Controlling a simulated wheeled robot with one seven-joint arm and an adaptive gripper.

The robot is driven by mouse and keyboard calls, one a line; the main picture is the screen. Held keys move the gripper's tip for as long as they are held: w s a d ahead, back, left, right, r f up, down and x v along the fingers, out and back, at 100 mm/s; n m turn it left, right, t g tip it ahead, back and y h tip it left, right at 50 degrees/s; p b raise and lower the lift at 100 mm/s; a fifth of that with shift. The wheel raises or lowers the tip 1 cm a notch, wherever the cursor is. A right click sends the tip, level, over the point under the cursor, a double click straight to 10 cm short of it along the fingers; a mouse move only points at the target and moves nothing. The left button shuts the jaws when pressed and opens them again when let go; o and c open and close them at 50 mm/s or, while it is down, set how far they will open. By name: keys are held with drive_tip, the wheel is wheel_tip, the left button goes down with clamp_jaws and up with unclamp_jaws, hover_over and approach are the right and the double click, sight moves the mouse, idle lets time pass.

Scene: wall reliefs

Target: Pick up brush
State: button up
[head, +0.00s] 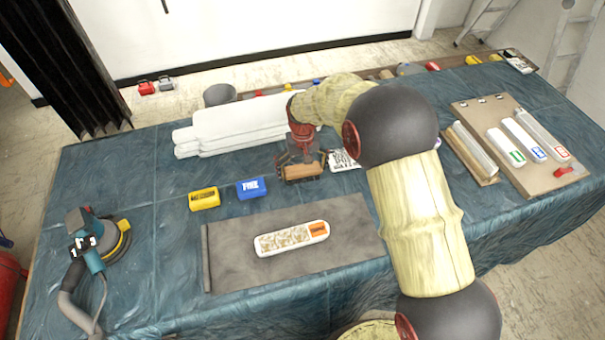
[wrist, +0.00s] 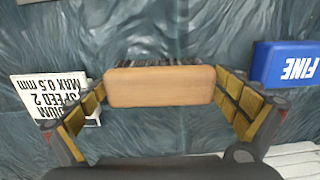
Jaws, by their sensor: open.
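The brush (head: 303,172) has a tan wooden back and dark bristles. It is on the blue-green covered table, in front of the white stack. In the wrist view the brush (wrist: 160,87) spans most of the space between the two fingers, with bristles showing along its far edge. My gripper (head: 301,160) is open over it, one finger at each end. In the wrist view my gripper (wrist: 163,98) shows yellow-padded fingers; the brush's ends look very close to them, and I cannot tell whether they touch.
A blue FINE block (head: 252,188) and a yellow block (head: 204,198) lie left of the brush. A white printed card (head: 344,160) lies just right. White stacked pieces (head: 238,122) stand behind. A grey mat (head: 228,262) lies in front, a sander (head: 92,243) far left, a board (head: 484,112) right.

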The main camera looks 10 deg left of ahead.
drive_tip(key=shift+c, duration=0.9)
drive_tip(key=c, duration=0.7)
drive_tip(key=shift+r, duration=0.1)
drive_tip(key=shift+r+p, duration=0.4)
drive_tip(key=shift+r, duration=0.25)
drive_tip(key=shift+s+a+r+p, duration=0.3)
drive_tip(key=shift+s+r+p, duration=0.55)
drive_tip(key=shift+s+r, duration=1.25)
drive_tip(key=shift+s+a+r+p, duration=0.25)
drive_tip(key=shift+s+r+p, duration=0.65)
drive_tip(key=shift+s+r, duration=1.25)
drive_tip(key=shift+s+a+r+p, duration=0.3)
drive_tip(key=shift+s+r+p, duration=0.9)
drive_tip(key=shift+s, duration=1.5)
drive_tip(key=shift+r+b, duration=0.3)
drive_tip(key=shift+b, duration=0.05)
